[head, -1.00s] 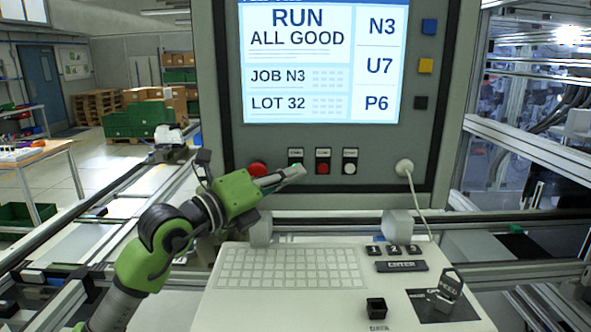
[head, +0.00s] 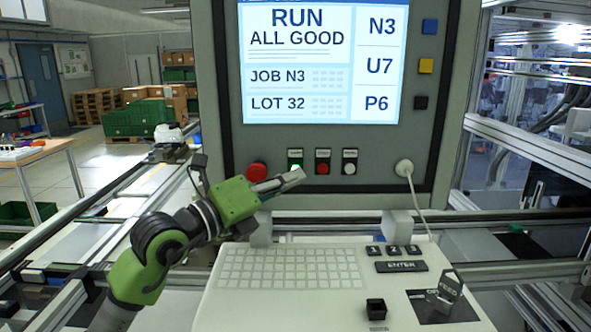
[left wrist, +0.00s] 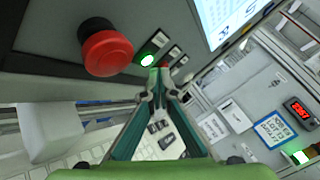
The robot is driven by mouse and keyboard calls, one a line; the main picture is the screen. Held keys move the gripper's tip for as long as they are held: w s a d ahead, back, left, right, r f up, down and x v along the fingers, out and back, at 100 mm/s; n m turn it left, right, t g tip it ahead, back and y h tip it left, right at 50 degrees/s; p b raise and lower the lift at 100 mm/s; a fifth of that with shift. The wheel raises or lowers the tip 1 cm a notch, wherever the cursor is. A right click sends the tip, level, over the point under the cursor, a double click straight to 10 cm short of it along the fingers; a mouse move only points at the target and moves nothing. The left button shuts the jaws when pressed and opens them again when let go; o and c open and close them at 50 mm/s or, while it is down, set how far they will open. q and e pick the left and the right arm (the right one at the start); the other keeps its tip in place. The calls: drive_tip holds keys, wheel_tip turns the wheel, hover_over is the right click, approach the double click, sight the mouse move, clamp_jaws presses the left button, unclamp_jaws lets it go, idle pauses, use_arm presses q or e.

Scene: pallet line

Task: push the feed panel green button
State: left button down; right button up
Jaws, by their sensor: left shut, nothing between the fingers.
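The green button (head: 295,167) sits on the lower strip of the panel under the screen, left of a red and a white button, and glows green. It also glows in the left wrist view (left wrist: 147,60), beside the big red mushroom button (left wrist: 106,47). My left gripper (head: 298,174) is shut and empty, its tips just below the green button in the head view. In the left wrist view its fingertips (left wrist: 158,76) meet a little below and right of the button and do not cover it. I cannot tell the exact gap. My right gripper is not in view.
The red mushroom button (head: 257,171) is close to the left of my gripper. A red button (head: 322,168) and a white button (head: 349,168) are to the right. A keyboard console (head: 240,306) lies below. A white cable (head: 416,200) hangs from the panel's right side.

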use_arm(q)
drive_tip(key=s, duration=0.4)
drive_tip(key=shift+s+p, duration=0.3)
drive_tip(key=shift+s, duration=0.1)
drive_tip(key=shift+a, duration=0.1)
idle(0.4)
